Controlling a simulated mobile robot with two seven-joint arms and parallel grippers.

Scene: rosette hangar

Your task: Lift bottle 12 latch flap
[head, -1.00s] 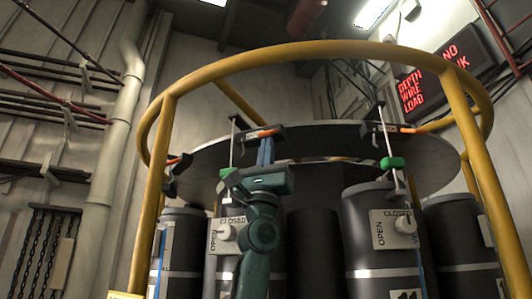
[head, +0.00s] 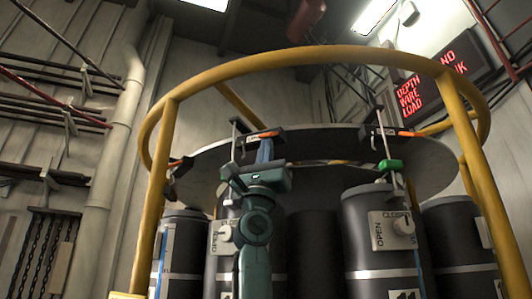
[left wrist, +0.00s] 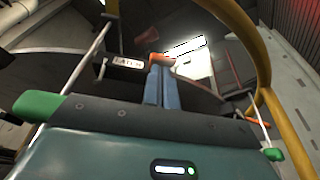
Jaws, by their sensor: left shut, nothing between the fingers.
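A dark latch block with an orange flap (head: 264,135) sits at the edge of the round plate, above a dark bottle (head: 225,262) whose number is partly hidden by my arm. The block also shows in the left wrist view with a white label (left wrist: 128,63), too blurred to read surely, and its orange flap (left wrist: 154,60). My left gripper (head: 265,142) points up with its blue fingers shut and empty. In the left wrist view its fingertips (left wrist: 162,66) are just below the orange flap; I cannot tell whether they touch it. My right gripper is out of view.
A yellow ring rail (head: 300,57) with posts surrounds the round plate (head: 340,145). Another latch (head: 390,133) with a rod and green handle (head: 389,166) stands to the right, over a bottle (head: 375,255). A red-lettered sign (head: 425,85) hangs at the upper right.

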